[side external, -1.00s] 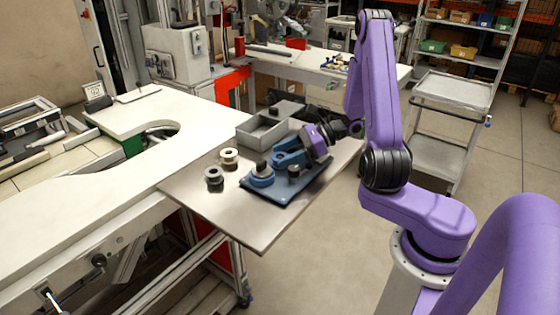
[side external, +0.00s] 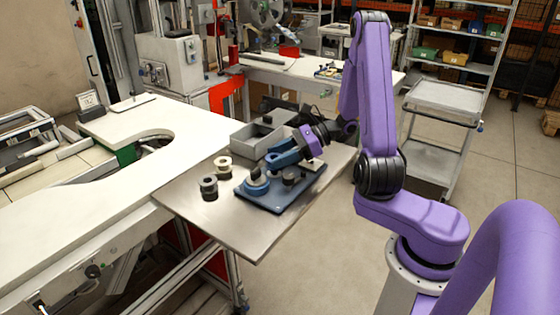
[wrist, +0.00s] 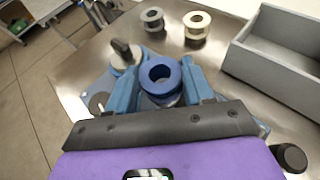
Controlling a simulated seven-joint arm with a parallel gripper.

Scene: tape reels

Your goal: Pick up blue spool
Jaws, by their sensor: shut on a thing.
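The blue spool (wrist: 160,78) is a ring with a dark central hole, seen in the wrist view between the two blue fingers of my gripper (wrist: 163,84). My gripper is shut on it. In the side view my gripper (side external: 274,162) is tilted, over the blue base plate (side external: 285,197); its near finger hides most or all of the spool there. The gap between spool and plate is hard to judge.
A disc with a black knob (wrist: 124,54) stands on the plate, left of the spool in the wrist view. A dark spool (side external: 209,188) and a cream spool (side external: 223,164) stand on the metal table (side external: 233,228). A grey bin (side external: 244,140) sits behind.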

